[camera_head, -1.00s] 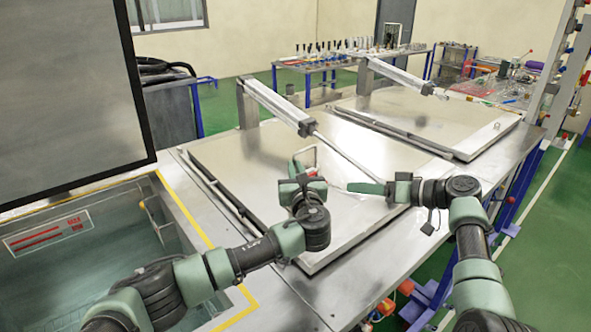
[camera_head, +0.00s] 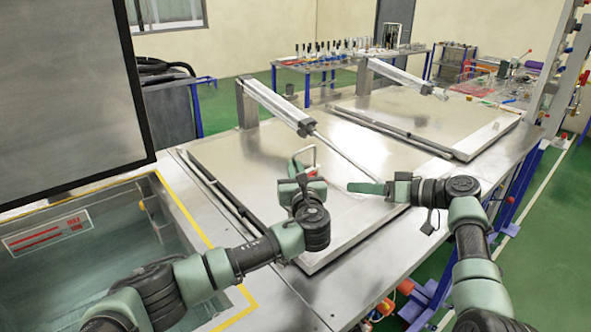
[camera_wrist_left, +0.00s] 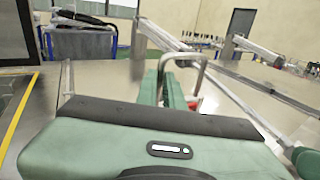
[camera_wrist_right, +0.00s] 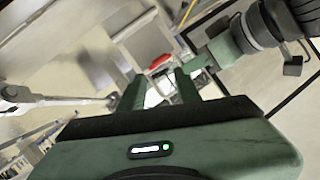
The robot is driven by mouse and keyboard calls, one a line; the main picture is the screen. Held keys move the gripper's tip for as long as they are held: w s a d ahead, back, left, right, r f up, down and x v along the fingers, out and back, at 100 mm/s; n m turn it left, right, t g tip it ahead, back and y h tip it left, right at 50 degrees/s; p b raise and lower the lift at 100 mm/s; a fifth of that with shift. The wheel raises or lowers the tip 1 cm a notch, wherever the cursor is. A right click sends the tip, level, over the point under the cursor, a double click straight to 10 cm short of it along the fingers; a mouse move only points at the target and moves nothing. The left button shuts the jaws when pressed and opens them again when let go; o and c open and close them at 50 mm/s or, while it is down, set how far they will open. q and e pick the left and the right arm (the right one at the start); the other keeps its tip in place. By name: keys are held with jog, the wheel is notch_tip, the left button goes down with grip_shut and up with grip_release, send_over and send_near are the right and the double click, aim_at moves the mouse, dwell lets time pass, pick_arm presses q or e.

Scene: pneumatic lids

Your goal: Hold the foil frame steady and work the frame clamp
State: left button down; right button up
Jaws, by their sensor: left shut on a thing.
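The foil frame appears to be the broad flat metal lid (camera_head: 250,165) lying on the near table. A metal loop handle (camera_head: 314,153) stands at its front part; it also shows in the left wrist view (camera_wrist_left: 203,70). My left gripper (camera_head: 299,168) is shut on this handle, its fingers partly covering it. A red grip (camera_wrist_right: 160,62), probably the frame clamp's, shows beyond my right fingers; in the head view it is small and partly hidden. My right gripper (camera_head: 352,187) is to the right of the left one, its fingers apart and empty (camera_wrist_right: 158,92).
A pneumatic cylinder (camera_head: 278,106) with a long rod slants over the lid. A second lid (camera_head: 420,115) lies behind. An open tank (camera_head: 95,260) is at the left under a dark raised panel (camera_head: 65,90). A tool table (camera_head: 350,55) stands at the back.

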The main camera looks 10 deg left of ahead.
jog(key=shift+w+d+r, duration=0.1)
jog(key=shift+r, duration=0.1)
jog(key=c, duration=0.5)
jog(key=shift+n+t+h, duration=0.5)
jog(key=shift+h, duration=0.4)
jog(key=r, duration=0.2)
jog(key=d+r, duration=0.1)
jog(key=r, duration=0.1)
jog(key=shift+w, duration=0.35)
grip_shut()
jog(key=shift+n+t+h, duration=0.3)
jog(key=shift+n+h, duration=0.2)
jog(key=shift+n, duration=0.4)
jog(key=shift+s+a+r, duration=0.65)
jog(key=shift+a+r, duration=0.2)
jog(key=shift+r, duration=0.05)
jog(key=shift+s+a+r, duration=0.6)
jog(key=shift+a+r, duration=0.2)
jog(key=shift+r, duration=0.1)
